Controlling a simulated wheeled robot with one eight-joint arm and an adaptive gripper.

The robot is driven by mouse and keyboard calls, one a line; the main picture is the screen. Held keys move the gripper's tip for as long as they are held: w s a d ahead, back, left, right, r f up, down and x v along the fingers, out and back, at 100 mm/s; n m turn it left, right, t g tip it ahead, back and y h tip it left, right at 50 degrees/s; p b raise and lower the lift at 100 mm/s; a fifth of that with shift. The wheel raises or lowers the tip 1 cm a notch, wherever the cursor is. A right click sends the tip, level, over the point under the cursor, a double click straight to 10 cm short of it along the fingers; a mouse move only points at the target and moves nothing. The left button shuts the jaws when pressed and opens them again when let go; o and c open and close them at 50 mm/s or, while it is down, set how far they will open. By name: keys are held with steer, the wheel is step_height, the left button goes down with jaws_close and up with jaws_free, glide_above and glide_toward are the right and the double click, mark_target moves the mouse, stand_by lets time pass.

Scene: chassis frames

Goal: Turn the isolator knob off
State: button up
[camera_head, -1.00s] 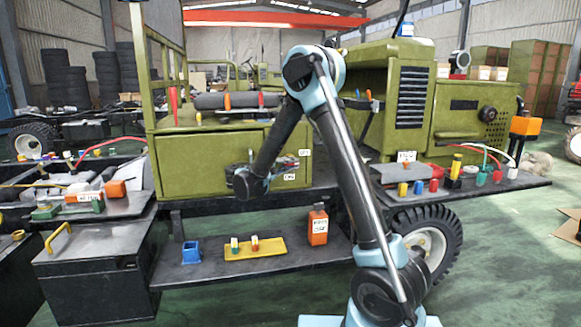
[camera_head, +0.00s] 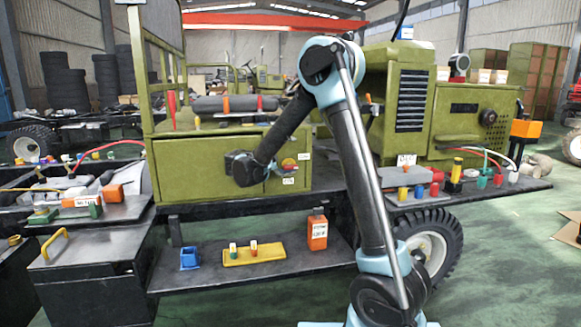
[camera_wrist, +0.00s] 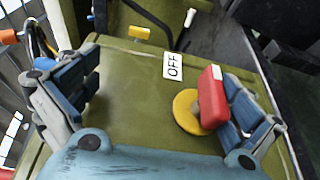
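The isolator knob (camera_wrist: 213,97) is a red handle on a round yellow plate (camera_wrist: 187,112), fixed to a green panel (camera_wrist: 140,90). In the head view the knob (camera_head: 289,163) shows small at the right of the green panel, just right of my wrist. A white OFF label (camera_wrist: 173,66) is on the panel near the knob. My gripper (camera_wrist: 161,88) is open, its blue fingers spread wide. The knob is close to the right finger and overlaps it in view; I cannot tell if they touch. The left finger is well away from the knob. My gripper (camera_head: 268,168) is beside the panel in the head view.
A yellow knob or handle (camera_wrist: 139,33) is on the panel's far side. Below the panel, a dark shelf (camera_head: 215,279) holds a blue bin (camera_head: 189,258), a yellow tray (camera_head: 272,257) and an orange container (camera_head: 317,233). A bench with coloured parts stands right.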

mark_target(289, 165)
steer(key=r, duration=0.2)
steer(key=a+r, duration=0.1)
steer(key=r, duration=0.1)
steer(key=shift+d, duration=0.1)
steer(key=f, duration=0.1)
steer(key=s+f, duration=0.1)
steer(key=shift+s+d+f+g+y, duration=0.2)
steer(key=shift+f+g+y, duration=0.1)
steer(key=shift+y, duration=0.1)
steer(key=shift+s+a+r, duration=0.1)
steer(key=shift+s+r, duration=0.6)
steer(key=shift+s, duration=0.15)
steer(key=shift+c, duration=0.5)
steer(key=shift+a+f, duration=0.25)
steer(key=shift+a, duration=0.15)
steer(key=c, duration=0.4)
steer(key=shift+s+a, duration=0.4)
steer(key=shift+a, duration=0.05)
steer(key=c, duration=0.6)
steer(key=shift+v, duration=8.6)
steer(key=shift+c, duration=0.2)
steer(key=shift+d+f, duration=0.1)
steer(key=shift+f, duration=0.1)
